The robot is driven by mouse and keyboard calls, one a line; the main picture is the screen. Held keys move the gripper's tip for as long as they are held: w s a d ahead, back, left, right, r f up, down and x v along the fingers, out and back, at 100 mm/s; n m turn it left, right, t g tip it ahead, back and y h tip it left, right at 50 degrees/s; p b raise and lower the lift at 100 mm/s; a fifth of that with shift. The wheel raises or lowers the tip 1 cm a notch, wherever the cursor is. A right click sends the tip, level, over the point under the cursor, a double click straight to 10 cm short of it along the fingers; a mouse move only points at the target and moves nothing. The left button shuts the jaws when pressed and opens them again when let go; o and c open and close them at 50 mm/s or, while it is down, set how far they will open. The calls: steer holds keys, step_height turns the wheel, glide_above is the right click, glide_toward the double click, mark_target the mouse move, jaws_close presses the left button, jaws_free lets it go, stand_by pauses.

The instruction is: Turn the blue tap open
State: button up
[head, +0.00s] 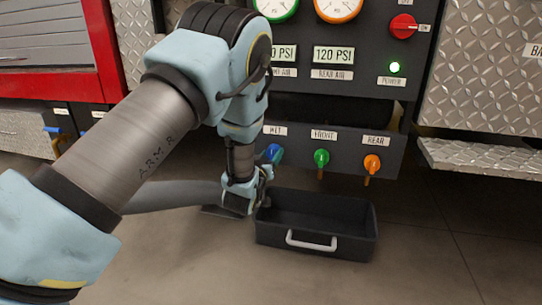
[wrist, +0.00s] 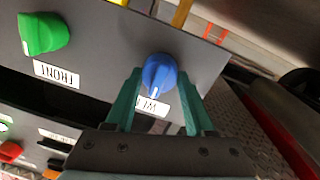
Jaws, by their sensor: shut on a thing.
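The blue tap (head: 274,153) is on the dark panel under the WET label, at the left of a row of taps. In the head view my gripper (head: 262,172) is at this tap and partly covers it. In the wrist view the blue tap (wrist: 159,72) sits between the two green fingers of my gripper (wrist: 160,88). The fingers are shut on it from both sides. A white mark on its handle points down toward the WET label, which is partly hidden by the handle and fingers.
A green tap (head: 321,158) under FRONT and an orange tap (head: 372,164) under REAR are to the right. A dark tray (head: 347,239) with a white handle stands on the floor below.

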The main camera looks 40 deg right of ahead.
jaws_close()
steer(key=shift+m, duration=0.3)
steer(key=shift+r+m+p, duration=0.15)
steer(key=shift+m+p, duration=0.75)
steer(key=shift+p, duration=0.1)
steer(key=m+p, duration=0.4)
steer(key=m, duration=0.2)
steer(key=shift+s+y, duration=0.1)
steer(key=shift+y, duration=0.3)
steer(key=m+p, duration=0.3)
steer(key=m, duration=0.2)
steer(key=shift+s+d, duration=0.1)
steer(key=shift+s, duration=0.05)
steer(key=shift+m+t+y+p, duration=0.3)
steer(key=shift+m+p, duration=0.45)
steer(key=shift+m, duration=1.05)
